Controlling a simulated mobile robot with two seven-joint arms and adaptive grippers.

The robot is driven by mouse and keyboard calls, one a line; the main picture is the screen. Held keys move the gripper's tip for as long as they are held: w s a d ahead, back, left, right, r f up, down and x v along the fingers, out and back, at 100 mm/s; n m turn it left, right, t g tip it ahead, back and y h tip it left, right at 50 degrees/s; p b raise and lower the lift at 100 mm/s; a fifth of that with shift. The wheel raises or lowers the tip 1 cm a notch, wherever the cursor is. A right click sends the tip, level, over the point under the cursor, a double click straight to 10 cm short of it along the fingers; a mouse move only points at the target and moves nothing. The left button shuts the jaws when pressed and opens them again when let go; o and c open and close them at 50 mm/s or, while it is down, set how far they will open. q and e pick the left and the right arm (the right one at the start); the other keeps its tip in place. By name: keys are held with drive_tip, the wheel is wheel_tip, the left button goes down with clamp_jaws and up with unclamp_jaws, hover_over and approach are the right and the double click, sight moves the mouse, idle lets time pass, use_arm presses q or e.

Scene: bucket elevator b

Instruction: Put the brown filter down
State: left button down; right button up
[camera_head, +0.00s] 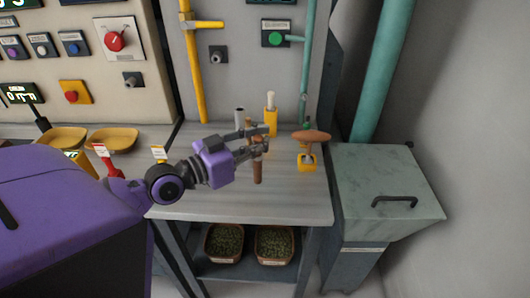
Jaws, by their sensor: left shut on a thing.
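My left gripper (258,139) comes in from the left and is shut on a slim brown upright cylinder, the brown filter (257,168). The filter hangs over the grey worktop (205,203), its lower end near the surface; I cannot tell whether it touches. The gripper fingers cover part of its upper half. My right gripper is not in view.
Behind the gripper stand a grey cylinder (239,117) and a yellow holder with a pale top (270,120). To the right is a brown oval-topped item (311,137) on a yellow base (306,164). A grey bin (385,170) adjoins the worktop. The front worktop is clear.

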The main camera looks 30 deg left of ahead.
use_arm(q)
drive_tip(key=shift+w+f, duration=0.2)
drive_tip(key=shift+w, duration=0.05)
drive_tip(key=f, duration=0.2)
drive_tip(key=f+b, duration=0.1)
drive_tip(key=shift+w+d+f, duration=0.15)
drive_tip(key=shift+w+f, duration=0.05)
drive_tip(key=shift+f, duration=0.15)
drive_tip(key=c, duration=1.6)
unclamp_jaws()
drive_tip(key=shift+s, duration=0.1)
